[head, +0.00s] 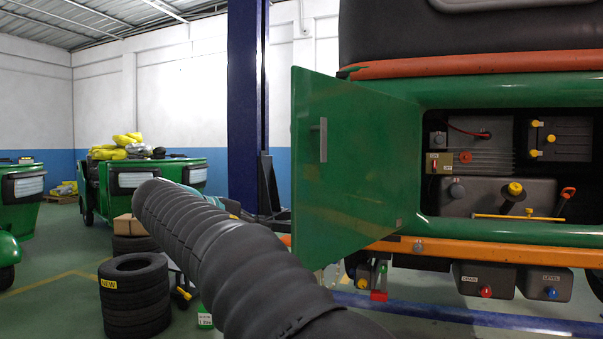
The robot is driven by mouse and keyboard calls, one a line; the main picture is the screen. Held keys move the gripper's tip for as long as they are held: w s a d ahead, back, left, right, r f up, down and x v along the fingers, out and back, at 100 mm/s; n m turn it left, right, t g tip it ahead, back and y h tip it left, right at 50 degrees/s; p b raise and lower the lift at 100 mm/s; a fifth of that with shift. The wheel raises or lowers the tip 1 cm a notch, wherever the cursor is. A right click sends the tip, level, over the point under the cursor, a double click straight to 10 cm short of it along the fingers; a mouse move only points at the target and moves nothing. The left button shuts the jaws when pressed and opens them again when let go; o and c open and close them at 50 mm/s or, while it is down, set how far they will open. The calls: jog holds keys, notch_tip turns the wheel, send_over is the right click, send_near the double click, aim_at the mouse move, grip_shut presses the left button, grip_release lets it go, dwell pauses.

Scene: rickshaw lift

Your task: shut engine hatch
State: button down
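The green engine hatch (350,165) stands open in the head view, swung out to the left of the engine bay (500,190). It has a small grey handle (323,139) near its free left edge. Its right edge meets the green rickshaw body (490,90). The open bay shows a grey engine block, a yellow cap, a yellow dipstick and an orange-handled part. My dark sleeved arm reaches from the bottom up to the left, in front of and left of the hatch.
A blue lift post (246,100) stands behind the hatch. A stack of black tyres (135,295) is on the floor at left, with a cardboard box (130,225) behind. Grey boxes (485,278) hang under the orange bumper (480,252). Other green rickshaws stand at the far left.

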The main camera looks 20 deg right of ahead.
aim_at(307, 171)
notch_tip(307, 171, up, 11)
jog(key=s+a+m+g+h, duration=0.1)
jog(key=a+m+g+h, duration=0.15)
jog(key=h, duration=0.25)
jog(key=shift+m+t, duration=0.35)
jog(key=shift+m, duration=0.1)
jog(key=shift+s+d+r+b, duration=0.1)
jog(key=shift+d+b, duration=0.1)
jog(key=shift+d, duration=1.85)
jog(key=shift+s+d+r+b, duration=0.1)
jog(key=shift+d+b, duration=0.1)
jog(key=shift+d, duration=1.85)
jog(key=shift+s+d+r+b, duration=0.1)
jog(key=shift+d+b, duration=0.1)
jog(key=shift+d, duration=1.85)
